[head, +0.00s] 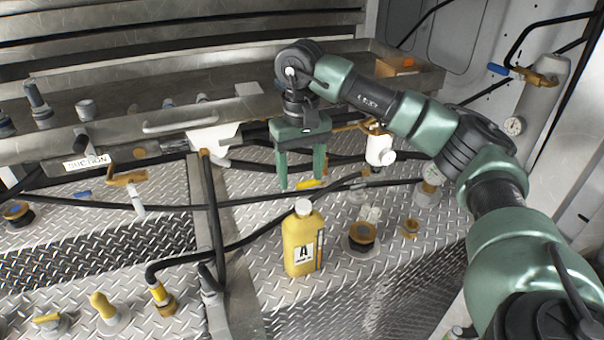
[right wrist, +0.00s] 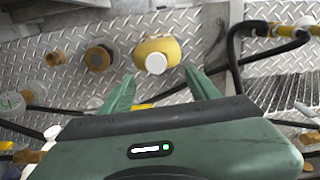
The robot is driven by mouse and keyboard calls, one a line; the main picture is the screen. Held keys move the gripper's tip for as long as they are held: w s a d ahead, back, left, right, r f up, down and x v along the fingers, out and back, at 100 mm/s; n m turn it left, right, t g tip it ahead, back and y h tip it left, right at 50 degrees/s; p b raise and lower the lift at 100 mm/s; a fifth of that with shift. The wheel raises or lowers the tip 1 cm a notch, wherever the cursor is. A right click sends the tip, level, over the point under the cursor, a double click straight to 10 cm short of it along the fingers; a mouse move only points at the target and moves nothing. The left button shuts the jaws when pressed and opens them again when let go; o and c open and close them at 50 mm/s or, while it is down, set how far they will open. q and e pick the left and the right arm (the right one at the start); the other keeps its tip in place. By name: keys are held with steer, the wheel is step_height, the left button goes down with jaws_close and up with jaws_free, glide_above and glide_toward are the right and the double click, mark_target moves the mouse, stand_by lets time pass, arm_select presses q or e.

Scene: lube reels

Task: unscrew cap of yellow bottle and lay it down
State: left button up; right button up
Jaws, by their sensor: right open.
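The yellow bottle (head: 301,242) stands upright on the diamond-plate deck, with a label on its front. Its white cap (head: 303,207) is on its top. My right gripper (head: 303,182) is open and empty, pointing down, above and behind the bottle in the head view. In the right wrist view the bottle (right wrist: 165,46) and cap (right wrist: 156,64) lie just beyond the open fingertips (right wrist: 160,76), and no finger touches them. My left gripper is not in view.
Brass-topped fittings (head: 363,236) stand right of the bottle. Black hoses (head: 250,203) cross the deck behind and left of it. Yellow-handled valves (head: 104,306) stand at front left. A metal shelf (head: 150,128) with loose parts runs along the back.

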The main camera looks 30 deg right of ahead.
mark_target(303, 204)
steer(key=f, duration=0.2)
steer(key=d+f+p, duration=0.1)
steer(key=shift+d+f, duration=0.2)
steer(key=shift+f, duration=0.2)
steer(key=f, duration=0.1)
steer(key=f+p, duration=0.1)
steer(key=f, duration=0.1)
steer(key=shift+a, duration=0.3)
steer(key=shift+f, duration=0.45)
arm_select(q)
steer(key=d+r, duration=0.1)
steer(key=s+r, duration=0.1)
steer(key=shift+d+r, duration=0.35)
arm_select(e)
steer(key=shift+f, duration=0.1)
steer(key=shift+c, duration=0.3)
